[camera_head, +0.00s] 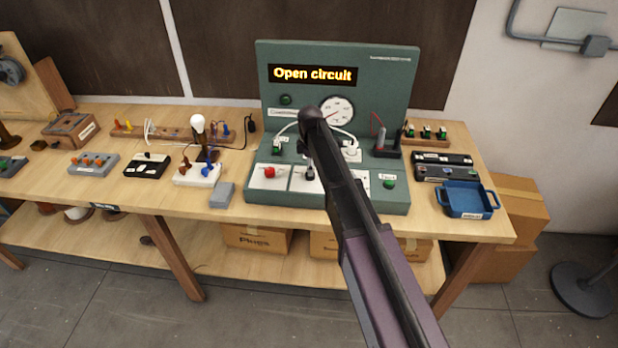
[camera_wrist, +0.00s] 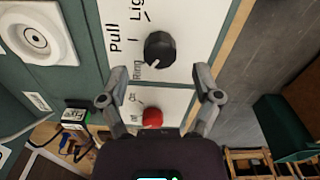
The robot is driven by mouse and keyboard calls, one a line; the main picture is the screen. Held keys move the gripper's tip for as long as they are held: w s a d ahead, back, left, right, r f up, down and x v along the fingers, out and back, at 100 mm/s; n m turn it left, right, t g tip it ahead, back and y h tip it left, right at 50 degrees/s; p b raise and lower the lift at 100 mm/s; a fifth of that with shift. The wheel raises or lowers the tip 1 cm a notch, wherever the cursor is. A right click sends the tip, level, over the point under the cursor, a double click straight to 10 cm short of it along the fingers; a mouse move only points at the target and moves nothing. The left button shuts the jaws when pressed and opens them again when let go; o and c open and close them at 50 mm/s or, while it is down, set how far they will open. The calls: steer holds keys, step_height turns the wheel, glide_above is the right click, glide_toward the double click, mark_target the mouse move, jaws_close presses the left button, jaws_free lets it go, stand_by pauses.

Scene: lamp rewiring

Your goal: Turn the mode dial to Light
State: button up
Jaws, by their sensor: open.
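The mode dial is a round black knob on a white panel of the green test bench (camera_head: 385,62). In the wrist view the dial (camera_wrist: 160,48) shows a white pointer mark facing the "Ring" label; "Pull" and a partly cut "Light" label are printed farther up. My gripper (camera_wrist: 160,84) is open, its two fingers spread over the panel with nothing between the tips. The dial lies just beyond the tips, apart from them in the picture; the height gap cannot be told. In the head view my arm hides most of the gripper and the dial area.
A red knob (camera_wrist: 152,118) with on/off labels sits beside the dial. The bench display (camera_head: 313,75) reads "Open circuit". A gauge (camera_head: 338,110) and white cables are close behind. A grey block (camera_head: 222,195) stands left of the bench, a blue tray (camera_head: 466,200) right.

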steer(key=shift+f+b, duration=1.35)
steer(key=shift+f, duration=0.25)
jaws_close()
